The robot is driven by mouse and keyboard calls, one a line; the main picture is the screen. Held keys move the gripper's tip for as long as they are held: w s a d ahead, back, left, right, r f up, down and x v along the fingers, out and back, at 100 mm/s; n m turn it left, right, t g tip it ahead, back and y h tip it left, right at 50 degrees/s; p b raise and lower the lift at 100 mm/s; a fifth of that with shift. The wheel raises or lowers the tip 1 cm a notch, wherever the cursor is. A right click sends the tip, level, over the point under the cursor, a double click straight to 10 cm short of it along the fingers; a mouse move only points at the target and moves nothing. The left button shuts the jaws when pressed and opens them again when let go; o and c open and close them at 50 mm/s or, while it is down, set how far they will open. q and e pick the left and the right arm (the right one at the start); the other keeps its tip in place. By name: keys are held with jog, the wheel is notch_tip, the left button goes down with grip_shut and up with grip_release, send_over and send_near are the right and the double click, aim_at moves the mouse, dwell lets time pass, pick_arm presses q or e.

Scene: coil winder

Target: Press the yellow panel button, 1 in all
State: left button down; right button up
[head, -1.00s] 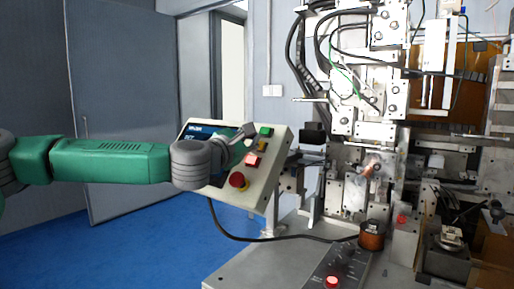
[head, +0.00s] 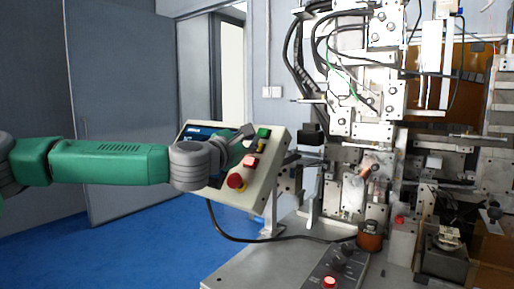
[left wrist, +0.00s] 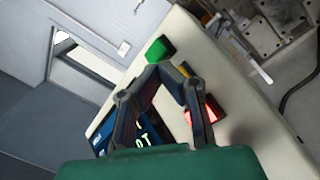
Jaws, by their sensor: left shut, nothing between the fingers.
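The control panel (head: 262,185) is a tilted pale box with a dark screen and several buttons. The yellow button (head: 261,145) lies between the green button (head: 264,132) and the lit red button (head: 250,161). In the left wrist view the yellow button (left wrist: 185,71) shows partly behind my fingers. My left gripper (head: 250,130) is shut and empty, in front of the panel's upper part. In the left wrist view its fingertips (left wrist: 165,68) appear between the green button (left wrist: 160,50) and the yellow one. I cannot tell whether they touch the panel. My right gripper is not in view.
A red mushroom knob (head: 236,181) sits low on the panel. The coil winding machine (head: 365,130) stands at right, with a copper coil (head: 370,236) at its base. A black cable (head: 225,232) hangs below the panel. Blue floor (head: 130,250) is clear at left.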

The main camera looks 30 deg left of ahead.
pick_arm(q)
jog(key=shift+w+a+f+b, duration=0.15)
jog(key=shift+f+b, duration=0.05)
jog(key=shift+b, duration=0.1)
jog(key=shift+w+a+f, duration=0.1)
jog(key=shift+a, duration=0.4)
jog(key=shift+d, duration=0.15)
